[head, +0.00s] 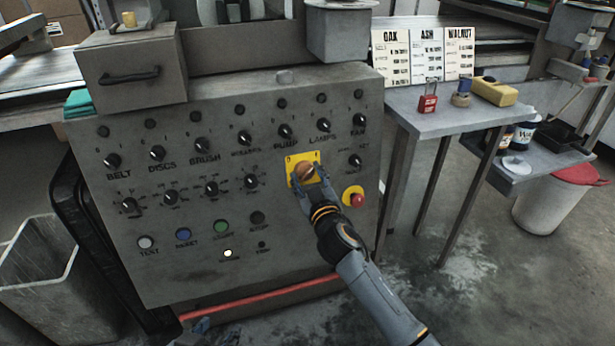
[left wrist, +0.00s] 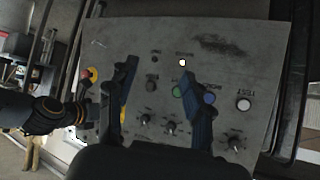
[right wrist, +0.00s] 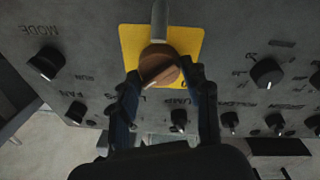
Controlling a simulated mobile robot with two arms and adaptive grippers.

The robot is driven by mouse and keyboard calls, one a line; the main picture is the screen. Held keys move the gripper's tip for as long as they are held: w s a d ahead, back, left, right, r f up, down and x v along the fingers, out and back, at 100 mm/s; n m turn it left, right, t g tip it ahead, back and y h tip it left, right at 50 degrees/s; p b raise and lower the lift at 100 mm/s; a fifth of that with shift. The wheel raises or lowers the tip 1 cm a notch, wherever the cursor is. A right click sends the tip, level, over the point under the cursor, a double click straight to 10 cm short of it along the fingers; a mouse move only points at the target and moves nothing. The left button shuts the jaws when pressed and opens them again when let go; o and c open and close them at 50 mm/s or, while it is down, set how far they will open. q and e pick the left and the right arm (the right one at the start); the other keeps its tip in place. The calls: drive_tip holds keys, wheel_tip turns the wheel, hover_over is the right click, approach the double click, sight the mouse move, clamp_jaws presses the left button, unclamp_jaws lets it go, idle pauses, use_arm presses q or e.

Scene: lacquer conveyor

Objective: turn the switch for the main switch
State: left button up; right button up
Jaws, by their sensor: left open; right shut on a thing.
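The main switch is a round brown knob (head: 304,172) on a yellow plate (head: 292,159), at the right of the grey control panel (head: 200,265). In the right wrist view the knob (right wrist: 158,66) sits between my fingertips, with a grey bar above it over the yellow plate (right wrist: 190,38). My right gripper (head: 312,188) is shut on the knob; it also shows in the right wrist view (right wrist: 162,82). My left gripper (left wrist: 158,85) is open and empty, facing the panel's lower part. In the head view only its tips show at the bottom edge (head: 200,332).
A red emergency button (head: 357,199) sits just right of and below the switch. Several black knobs and coloured buttons cover the panel. A side table (head: 440,122) holds a red padlock (head: 428,100). Open floor lies at the lower right.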

use_arm(q)
drive_tip(key=shift+s, duration=0.1)
